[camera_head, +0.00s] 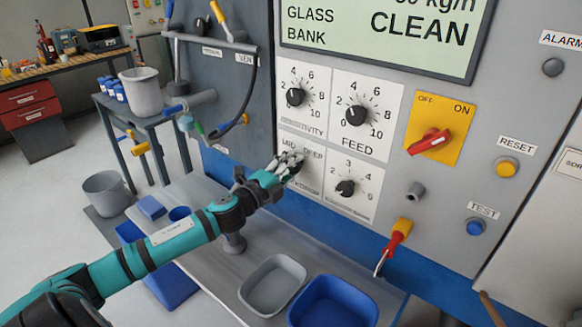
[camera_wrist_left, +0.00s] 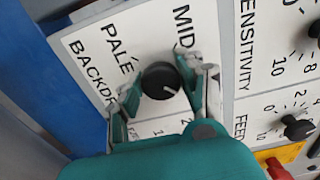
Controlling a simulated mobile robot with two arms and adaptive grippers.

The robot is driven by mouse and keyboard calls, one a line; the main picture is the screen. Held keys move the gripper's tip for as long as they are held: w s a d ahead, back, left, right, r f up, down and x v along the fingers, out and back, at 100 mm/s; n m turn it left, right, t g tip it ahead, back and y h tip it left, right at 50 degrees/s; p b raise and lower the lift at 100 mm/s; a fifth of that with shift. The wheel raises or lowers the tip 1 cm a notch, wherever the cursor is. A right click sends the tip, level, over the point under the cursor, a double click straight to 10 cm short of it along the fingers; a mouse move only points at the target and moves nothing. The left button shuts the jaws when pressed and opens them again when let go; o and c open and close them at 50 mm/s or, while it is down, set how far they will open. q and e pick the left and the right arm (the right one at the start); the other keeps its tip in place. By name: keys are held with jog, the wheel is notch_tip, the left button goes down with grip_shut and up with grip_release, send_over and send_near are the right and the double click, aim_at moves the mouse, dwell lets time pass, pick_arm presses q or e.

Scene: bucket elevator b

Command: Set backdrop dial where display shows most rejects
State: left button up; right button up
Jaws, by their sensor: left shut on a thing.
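The backdrop dial (camera_wrist_left: 160,80) is a round black knob on a white plate marked PALE and MID, with BACKDROP partly hidden. Its pale pointer mark faces lower right in the wrist view. My left gripper (camera_head: 288,165) reaches the panel from the left and is shut on this dial, its fingers (camera_wrist_left: 162,86) on either side of the knob. In the head view the gripper hides the knob, and MID and DEEP show above it. The display (camera_head: 390,35) reads GLASS, BANK and CLEAN; its top is cut off, so no reject figure shows. My right gripper is not in view.
The sensitivity dial (camera_head: 295,97), feed dial (camera_head: 356,115) and another dial (camera_head: 345,188) are close by. A red switch (camera_head: 430,142) is to the right. A grey bin (camera_head: 272,285) and a blue bin (camera_head: 333,303) sit below. Hoses and a lever rig (camera_head: 215,45) stand left.

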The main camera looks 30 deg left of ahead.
pick_arm(q)
jog(key=o, duration=1.2)
jog(key=shift+c, duration=0.2)
jog(key=shift+s, duration=0.1)
jog(key=s, duration=1.1)
jog(key=shift+s+a, duration=0.4)
jog(key=shift+a, duration=0.05)
jog(key=shift+s+f, duration=0.1)
